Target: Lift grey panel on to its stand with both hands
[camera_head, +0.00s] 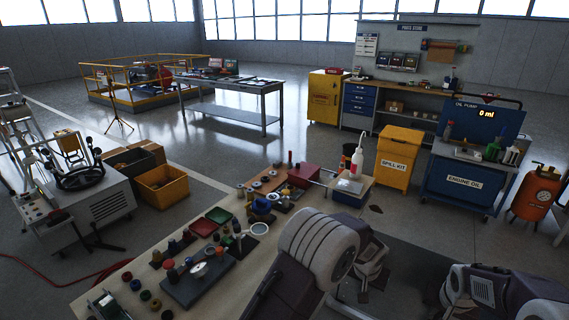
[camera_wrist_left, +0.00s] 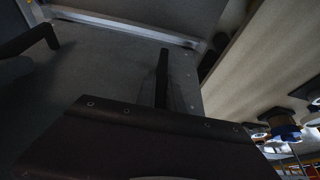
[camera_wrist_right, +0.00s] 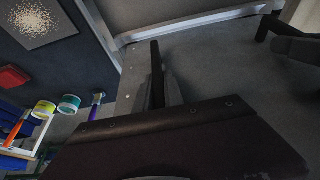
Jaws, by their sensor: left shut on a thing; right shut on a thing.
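The grey panel (camera_wrist_left: 100,65) fills much of the left wrist view, with a bright metal rail along its far side. It also fills the middle of the right wrist view (camera_wrist_right: 215,70), with a similar curved metal rail (camera_wrist_right: 190,28). My left gripper (camera_wrist_left: 164,60) has its dark fingers at the panel near one side edge and is shut on it. My right gripper (camera_wrist_right: 156,55) is shut on it near the opposite side edge. Dark bars show at the upper corners of the wrist views; I cannot tell what they belong to. My arms hide much of the panel in the head view. I cannot make out the stand clearly.
A workbench (camera_head: 110,275) with trays, caps and tools lies close on the left of my arms. Beyond are a yellow spill kit bin (camera_head: 398,160), a blue engine oil cabinet (camera_head: 462,185) and an orange cylinder (camera_head: 537,193). Open floor lies in the middle distance.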

